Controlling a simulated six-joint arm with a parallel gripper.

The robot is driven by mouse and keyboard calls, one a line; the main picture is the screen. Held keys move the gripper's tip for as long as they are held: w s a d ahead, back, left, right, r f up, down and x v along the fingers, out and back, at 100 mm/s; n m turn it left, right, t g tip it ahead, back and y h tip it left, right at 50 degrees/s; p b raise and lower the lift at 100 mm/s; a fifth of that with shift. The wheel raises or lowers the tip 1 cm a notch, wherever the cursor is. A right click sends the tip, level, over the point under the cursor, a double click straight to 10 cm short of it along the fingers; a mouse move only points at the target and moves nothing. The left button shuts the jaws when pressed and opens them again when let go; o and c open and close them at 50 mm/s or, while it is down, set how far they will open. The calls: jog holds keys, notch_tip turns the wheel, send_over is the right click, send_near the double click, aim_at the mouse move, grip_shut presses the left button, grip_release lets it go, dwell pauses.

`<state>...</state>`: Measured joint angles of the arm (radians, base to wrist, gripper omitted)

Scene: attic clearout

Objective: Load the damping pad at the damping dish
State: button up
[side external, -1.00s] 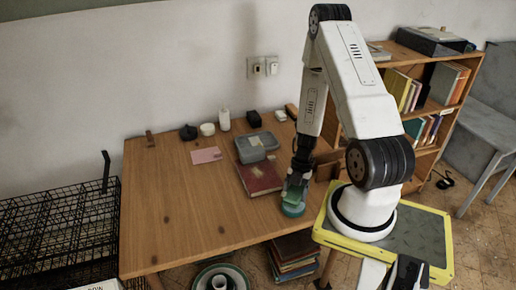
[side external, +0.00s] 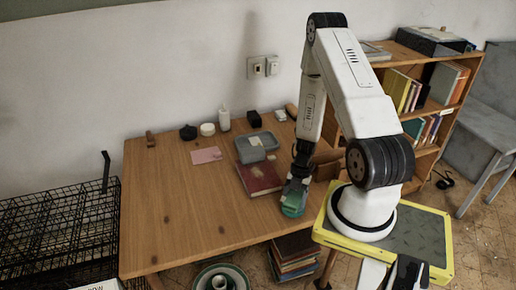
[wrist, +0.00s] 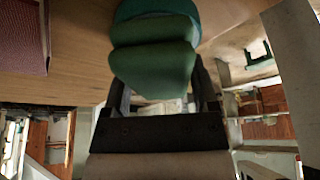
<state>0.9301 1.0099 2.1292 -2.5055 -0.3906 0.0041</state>
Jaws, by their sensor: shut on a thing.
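The green damping pad (side external: 291,199) is held in my gripper (side external: 295,187) beside the table's front right edge. In the wrist view the pad (wrist: 153,62) looks like a thick block with a crease across it, between the fingers of my gripper (wrist: 160,85). The teal round damping dish (side external: 291,213) is directly below the pad in the side view. The dish (wrist: 160,9) also shows at the top of the wrist view, partly hidden behind the pad. The pad is at or just over the dish; I cannot tell whether they touch.
A dark red book (side external: 261,178) lies left of the dish, with a grey tray (side external: 244,154) behind it. A pink card (side external: 206,155) and several small items stand farther back. The left front of the wooden table (side external: 185,215) is clear.

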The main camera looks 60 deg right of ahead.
aim_at(293, 199)
jog(key=shift+f, duration=0.6)
dwell(2.1)
jog(key=shift+r, duration=0.1)
jog(key=shift+r, duration=3.45)
jog(key=shift+f, duration=0.1)
jog(key=shift+f, duration=2.65)
